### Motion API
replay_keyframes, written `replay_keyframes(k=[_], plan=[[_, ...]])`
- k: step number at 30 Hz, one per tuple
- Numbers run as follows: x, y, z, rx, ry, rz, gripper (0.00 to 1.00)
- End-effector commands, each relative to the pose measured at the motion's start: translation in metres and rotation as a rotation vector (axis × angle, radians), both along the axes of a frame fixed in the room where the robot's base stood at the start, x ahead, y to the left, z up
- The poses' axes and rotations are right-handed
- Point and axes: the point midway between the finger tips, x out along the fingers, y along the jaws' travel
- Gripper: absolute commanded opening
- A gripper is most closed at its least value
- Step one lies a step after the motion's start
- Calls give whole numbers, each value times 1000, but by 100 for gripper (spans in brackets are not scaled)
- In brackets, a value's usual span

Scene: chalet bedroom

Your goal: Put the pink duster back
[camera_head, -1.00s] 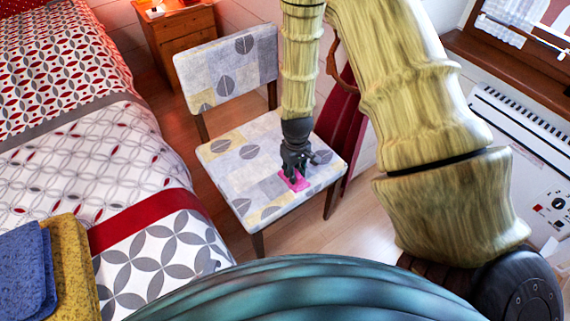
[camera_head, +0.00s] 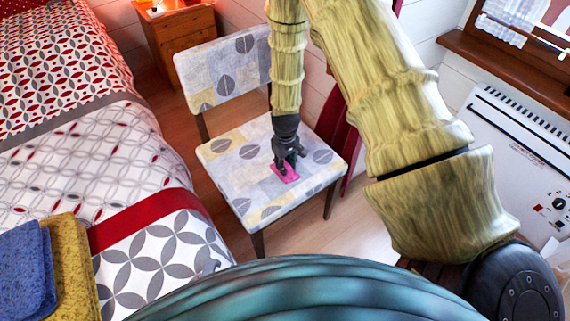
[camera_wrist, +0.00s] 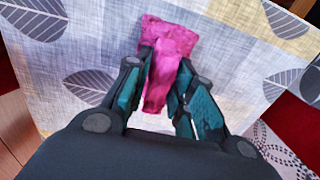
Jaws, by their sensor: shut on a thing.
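The pink duster (camera_head: 287,173) is at the seat of the patterned chair (camera_head: 245,205), right under my gripper. My gripper (camera_head: 286,165) points down over the seat and is shut on the duster. In the wrist view the duster (camera_wrist: 168,55) sits between the two fingers (camera_wrist: 160,85), with its wider part beyond the fingertips. I cannot tell whether the duster touches the seat or hangs just above it. The chair seat, grey with leaf shapes, also fills much of the wrist view (camera_wrist: 95,50).
A bed (camera_head: 110,170) stands to the left, with folded yellow (camera_head: 72,265) and blue (camera_head: 25,270) towels at its near corner. A wooden nightstand (camera_head: 180,38) is behind the chair. A white heater (camera_head: 515,150) is on the right wall. Bare floor shows around the chair.

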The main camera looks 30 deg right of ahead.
Motion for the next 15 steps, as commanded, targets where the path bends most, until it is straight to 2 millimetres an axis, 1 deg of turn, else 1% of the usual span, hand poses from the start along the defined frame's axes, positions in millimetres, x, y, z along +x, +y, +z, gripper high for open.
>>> replay_keyframes(k=[5,6,8,9,15], plan=[[0,0,0,0,0,0,5],[0,0,-1,0,0,0,28],[0,0,0,0,0,0,39],[0,0,0,0,0,0,46],[0,0,0,0,0,0,46]])
